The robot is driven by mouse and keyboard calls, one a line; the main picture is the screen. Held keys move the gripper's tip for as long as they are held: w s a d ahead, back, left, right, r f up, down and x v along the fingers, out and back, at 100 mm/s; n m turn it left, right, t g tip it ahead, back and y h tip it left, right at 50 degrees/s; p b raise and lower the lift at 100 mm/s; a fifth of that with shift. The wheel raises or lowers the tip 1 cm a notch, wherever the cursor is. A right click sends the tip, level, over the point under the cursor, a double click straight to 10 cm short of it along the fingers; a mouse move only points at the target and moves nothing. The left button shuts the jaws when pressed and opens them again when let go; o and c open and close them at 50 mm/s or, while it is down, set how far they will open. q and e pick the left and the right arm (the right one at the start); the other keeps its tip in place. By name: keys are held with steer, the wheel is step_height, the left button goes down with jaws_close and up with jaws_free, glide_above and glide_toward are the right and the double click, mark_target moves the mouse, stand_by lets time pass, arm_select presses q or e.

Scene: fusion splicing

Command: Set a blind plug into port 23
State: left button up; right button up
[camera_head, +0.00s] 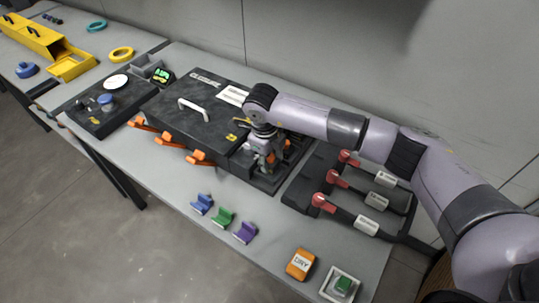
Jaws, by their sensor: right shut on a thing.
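My right gripper (262,160) points down over the right end of the black case (200,112) on the bench. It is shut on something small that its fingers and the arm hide. I cannot make out a blind plug or port 23 in this view. My left gripper is not in view.
Blue (202,204), green (222,217) and purple (245,232) holders stand along the front edge. An orange block (300,264) and a green button box (342,284) are at front right. Red-ended cables (345,216) lie right of the case.

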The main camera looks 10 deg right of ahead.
steer(key=shift+f, duration=0.6)
steer(key=shift+f+b, duration=0.3)
steer(key=shift+b, duration=0.25)
steer(key=o, duration=1.3)
steer(key=shift+c, duration=0.2)
step_height(320, 180, up, 12)
steer(key=s+a, duration=0.1)
steer(key=shift+s+a+f, duration=0.1)
